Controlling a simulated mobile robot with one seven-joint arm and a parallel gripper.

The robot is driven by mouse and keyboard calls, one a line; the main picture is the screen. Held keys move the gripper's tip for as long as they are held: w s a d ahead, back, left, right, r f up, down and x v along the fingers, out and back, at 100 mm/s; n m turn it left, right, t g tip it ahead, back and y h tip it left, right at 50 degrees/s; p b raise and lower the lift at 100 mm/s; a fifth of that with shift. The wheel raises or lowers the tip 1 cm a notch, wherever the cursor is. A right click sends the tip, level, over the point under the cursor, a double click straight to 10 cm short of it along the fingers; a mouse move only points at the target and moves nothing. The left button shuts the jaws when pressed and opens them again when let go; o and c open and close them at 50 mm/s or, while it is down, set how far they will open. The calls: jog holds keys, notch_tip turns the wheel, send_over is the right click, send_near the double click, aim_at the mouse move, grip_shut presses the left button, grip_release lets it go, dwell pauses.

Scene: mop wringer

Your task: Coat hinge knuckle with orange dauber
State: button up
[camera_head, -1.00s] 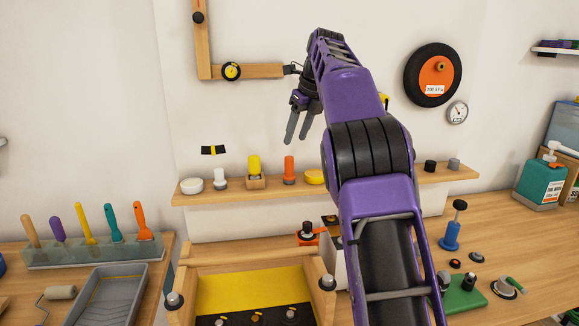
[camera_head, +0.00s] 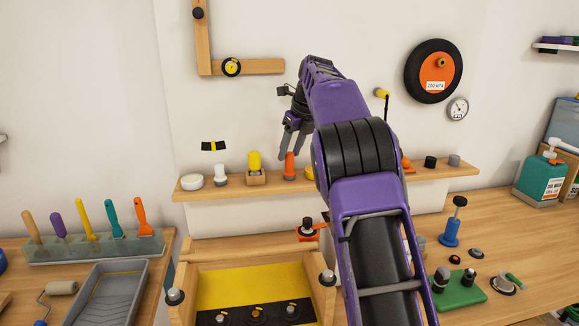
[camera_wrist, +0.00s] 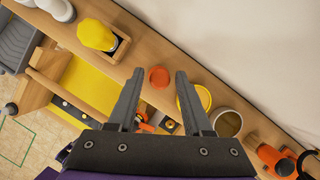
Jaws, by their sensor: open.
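The orange dauber (camera_head: 289,168) stands upright on the wooden wall shelf. In the wrist view its round orange top (camera_wrist: 159,77) shows between my fingertips. My gripper (camera_head: 290,152) is open and empty, pointing down just above the dauber; its two fingers (camera_wrist: 159,74) lie to either side of the top in the wrist view. I cannot tell from the picture whether they touch it. A wooden frame with a yellow panel (camera_head: 250,286) stands on the bench below, with several dark fittings along its front strip. I cannot tell which part is the hinge knuckle.
On the shelf (camera_head: 235,190), a yellow dauber (camera_head: 254,161) in a wooden block and a white bottle (camera_head: 221,174) stand left of the orange dauber. A yellow disc (camera_wrist: 203,97) and a round pot (camera_wrist: 228,122) sit on its other side. The wall rises close behind.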

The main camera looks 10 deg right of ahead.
aim_at(290, 153)
grip_shut()
jog(key=shift+r, duration=2.5)
